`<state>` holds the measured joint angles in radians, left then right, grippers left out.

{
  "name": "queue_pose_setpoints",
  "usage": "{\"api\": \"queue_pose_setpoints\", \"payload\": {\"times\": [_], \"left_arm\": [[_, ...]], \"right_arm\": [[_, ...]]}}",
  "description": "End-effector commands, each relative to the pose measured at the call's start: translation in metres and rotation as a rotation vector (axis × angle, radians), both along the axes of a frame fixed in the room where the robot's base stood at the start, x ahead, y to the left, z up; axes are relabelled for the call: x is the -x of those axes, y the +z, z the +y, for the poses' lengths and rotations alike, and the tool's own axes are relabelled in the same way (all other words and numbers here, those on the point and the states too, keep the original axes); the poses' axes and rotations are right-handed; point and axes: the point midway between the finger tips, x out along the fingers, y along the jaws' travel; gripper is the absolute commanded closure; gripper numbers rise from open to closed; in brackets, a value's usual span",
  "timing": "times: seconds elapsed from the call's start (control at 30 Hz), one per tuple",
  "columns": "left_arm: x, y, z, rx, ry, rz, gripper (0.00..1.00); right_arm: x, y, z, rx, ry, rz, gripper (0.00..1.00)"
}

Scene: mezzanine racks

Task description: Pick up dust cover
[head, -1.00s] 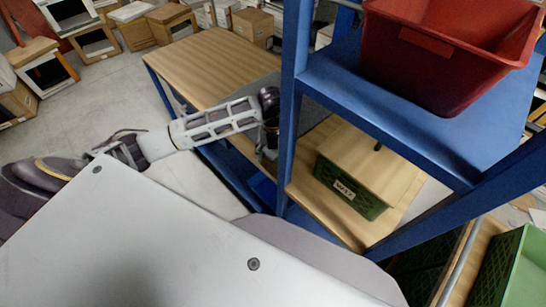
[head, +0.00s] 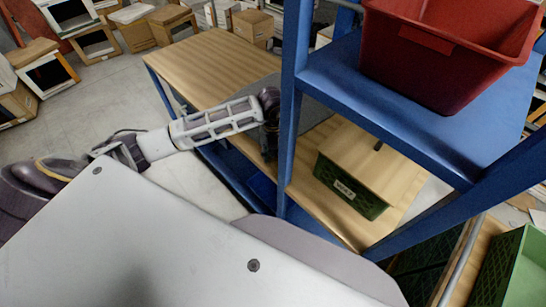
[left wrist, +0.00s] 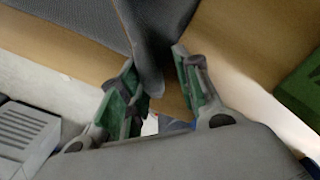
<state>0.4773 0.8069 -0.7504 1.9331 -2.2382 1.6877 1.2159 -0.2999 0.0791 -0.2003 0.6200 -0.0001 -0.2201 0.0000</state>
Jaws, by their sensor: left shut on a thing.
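The dust cover is a dark grey cloth (left wrist: 75,15) lying over a wooden shelf in the left wrist view. In the head view a grey part of it (head: 318,113) shows just right of the blue upright. My left gripper (left wrist: 163,75) is shut on a hanging fold of the cloth, with one green-padded finger on each side. In the head view my left gripper (head: 270,130) is beside the blue upright, and its fingers are mostly hidden. My right gripper is not in view.
A blue rack upright (head: 294,90) stands close to my left gripper. A green lidded crate (head: 345,187) sits on the wooden shelf to the right. A red bin (head: 450,60) stands on the upper blue shelf. A green bin (head: 518,265) is at lower right.

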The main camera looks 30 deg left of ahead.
Motion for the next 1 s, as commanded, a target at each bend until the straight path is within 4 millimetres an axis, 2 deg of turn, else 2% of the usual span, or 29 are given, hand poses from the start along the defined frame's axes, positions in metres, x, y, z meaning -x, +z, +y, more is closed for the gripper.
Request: {"api": "queue_pose_setpoints", "payload": {"times": [0.03, 0.37, 0.73, 1.0], "left_arm": [[0.006, -0.009, 0.0, -0.002, -0.002, 0.019, 0.79], [0.006, -0.01, 0.0, -0.002, -0.001, 0.022, 1.0], [0.006, -0.007, 0.001, -0.004, 0.0, 0.022, 1.0], [0.005, 0.019, 0.0, -0.003, 0.0, 0.016, 1.0]], "right_arm": [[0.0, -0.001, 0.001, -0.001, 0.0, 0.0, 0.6], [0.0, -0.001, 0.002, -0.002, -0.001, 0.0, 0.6], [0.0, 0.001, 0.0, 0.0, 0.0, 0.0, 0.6], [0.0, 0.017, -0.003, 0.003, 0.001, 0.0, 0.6]]}}
